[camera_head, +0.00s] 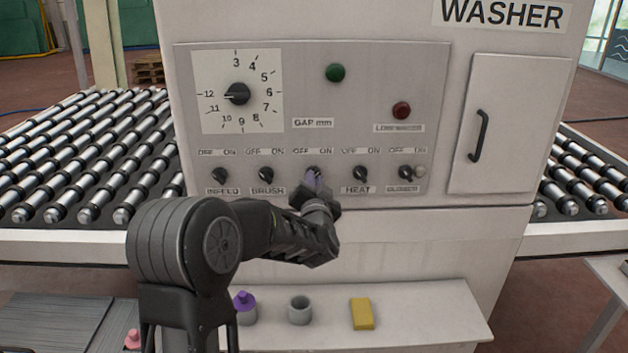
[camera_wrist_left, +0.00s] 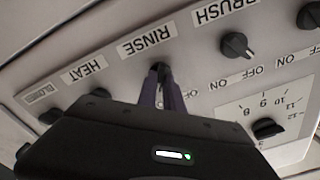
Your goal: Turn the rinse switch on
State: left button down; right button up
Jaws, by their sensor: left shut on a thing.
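The rinse switch (camera_head: 313,172) is a black knob in the middle of the lower row on the washer's panel, between the BRUSH and HEAT knobs. My left gripper (camera_head: 316,184) reaches up to it from below and covers its label in the head view. In the left wrist view the label RINSE reads upside down, and the two purple-grey fingers (camera_wrist_left: 167,88) are closed on the rinse knob (camera_wrist_left: 160,68). The fingers hide most of the knob, so I cannot tell clearly which way it points. My right gripper is not in view.
The INFEED (camera_head: 219,175), BRUSH (camera_head: 265,174), HEAT (camera_head: 361,174) and rightmost (camera_head: 406,172) knobs flank it closely. Above are a gap dial (camera_head: 238,94), a green button (camera_head: 335,73) and a red one (camera_head: 401,111). A shelf below holds a grey cup (camera_head: 299,310) and yellow block (camera_head: 362,314).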

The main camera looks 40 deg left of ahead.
pick_arm(q)
jog(key=c, duration=1.5)
grip_release()
jog(key=b+v, duration=0.1)
jog(key=v, duration=0.6)
jog(key=shift+s+d+b, duration=0.25)
jog(key=shift+s+b, duration=0.05)
jog(key=shift+b, duration=0.05)
